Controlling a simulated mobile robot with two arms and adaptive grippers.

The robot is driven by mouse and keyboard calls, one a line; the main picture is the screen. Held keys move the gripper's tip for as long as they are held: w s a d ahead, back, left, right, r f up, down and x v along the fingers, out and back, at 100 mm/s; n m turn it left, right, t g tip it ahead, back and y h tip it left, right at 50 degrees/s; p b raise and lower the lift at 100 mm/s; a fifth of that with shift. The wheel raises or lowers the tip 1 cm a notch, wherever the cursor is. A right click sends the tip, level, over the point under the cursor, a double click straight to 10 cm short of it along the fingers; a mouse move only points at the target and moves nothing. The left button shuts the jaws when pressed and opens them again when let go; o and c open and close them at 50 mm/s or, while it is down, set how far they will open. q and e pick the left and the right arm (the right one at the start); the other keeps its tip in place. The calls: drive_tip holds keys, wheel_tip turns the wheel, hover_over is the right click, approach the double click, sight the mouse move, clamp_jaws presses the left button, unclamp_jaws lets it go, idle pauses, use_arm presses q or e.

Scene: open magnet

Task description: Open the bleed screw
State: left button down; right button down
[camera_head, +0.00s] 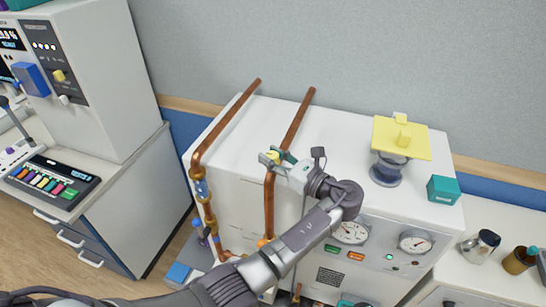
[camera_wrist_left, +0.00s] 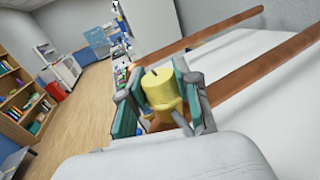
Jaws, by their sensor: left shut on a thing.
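The yellow bleed screw (camera_head: 273,156) sits at the upper bend of the right copper pipe (camera_head: 296,121), at the top front edge of the white cabinet (camera_head: 335,135). In the left wrist view, the bleed screw (camera_wrist_left: 160,88) is a short yellow cylinder with a slot in its top. My left gripper (camera_head: 276,158) is shut on it, with teal finger pads on either side in the left wrist view (camera_wrist_left: 156,98). The fingers and wrist hide part of the screw and pipe. My right gripper is not in view.
A second copper pipe (camera_head: 225,122) with a blue-marked valve (camera_head: 202,190) runs to the left. A yellow plate (camera_head: 415,143) on a grey round base and a teal box (camera_head: 444,190) stand on the cabinet top. Dials (camera_head: 350,232) are on its front. A grey wall is behind.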

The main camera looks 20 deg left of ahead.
sight(273, 155)
use_arm(q)
drive_tip(key=c, duration=0.8)
unclamp_jaws()
wheel_tip(273, 155, up, 10)
drive_tip(key=shift+r, duration=0.1)
